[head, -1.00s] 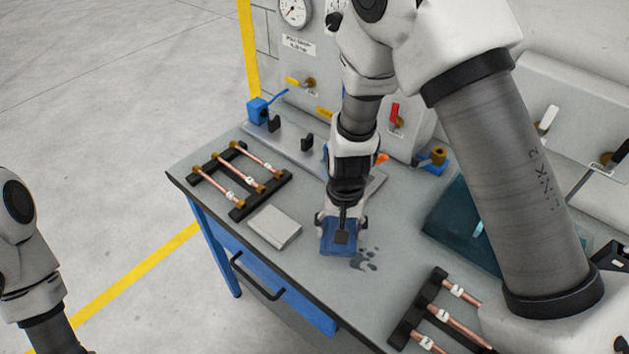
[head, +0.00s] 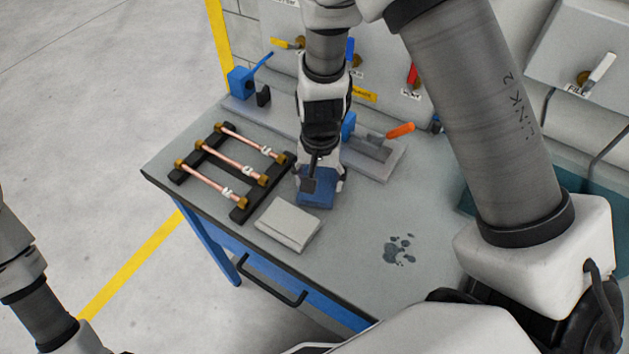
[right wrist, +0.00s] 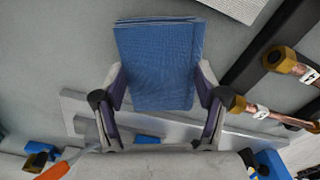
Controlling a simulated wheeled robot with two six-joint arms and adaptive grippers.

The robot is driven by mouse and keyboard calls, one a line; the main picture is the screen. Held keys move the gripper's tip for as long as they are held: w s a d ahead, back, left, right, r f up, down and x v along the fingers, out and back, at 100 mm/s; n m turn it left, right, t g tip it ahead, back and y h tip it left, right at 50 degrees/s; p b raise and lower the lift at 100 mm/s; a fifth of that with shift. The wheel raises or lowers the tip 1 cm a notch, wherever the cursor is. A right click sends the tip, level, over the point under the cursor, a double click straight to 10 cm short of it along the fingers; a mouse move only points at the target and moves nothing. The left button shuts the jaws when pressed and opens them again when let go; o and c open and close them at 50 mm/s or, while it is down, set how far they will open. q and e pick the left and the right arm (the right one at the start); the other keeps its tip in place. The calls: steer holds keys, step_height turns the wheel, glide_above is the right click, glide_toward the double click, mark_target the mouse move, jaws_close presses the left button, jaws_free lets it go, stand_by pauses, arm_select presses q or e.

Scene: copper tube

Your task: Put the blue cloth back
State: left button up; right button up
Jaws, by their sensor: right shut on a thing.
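The folded blue cloth (head: 316,198) is between the fingers of my right gripper (head: 319,183), over the workbench beside a folded grey cloth. In the right wrist view the blue cloth (right wrist: 158,62) fills the space between the two fingers of the right gripper (right wrist: 159,85), which is shut on it. I cannot tell whether the cloth touches the bench top. The folded grey cloth (head: 289,223) lies just in front and to the left of it. My left gripper is out of view; only part of my left arm shows at the left edge.
A black rack with copper tubes (head: 222,165) stands to the left of the cloths. Dark wet spots (head: 399,249) mark the bench right of the cloths. The bench's front edge has a black handle (head: 272,281).

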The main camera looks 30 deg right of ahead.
steer(key=shift+d+f, duration=0.1)
steer(key=shift+f, duration=0.25)
steer(key=shift+w+f, duration=0.1)
steer(key=shift+w, duration=0.3)
steer(key=o, duration=1)
steer(key=shift+o, duration=0.6)
steer(key=shift+s, duration=0.25)
steer(key=shift+w+r+p, duration=0.15)
steer(key=shift+r+p, duration=0.1)
steer(key=shift+p, duration=0.05)
step_height(320, 180, up, 12)
steer(key=shift+f, duration=0.15)
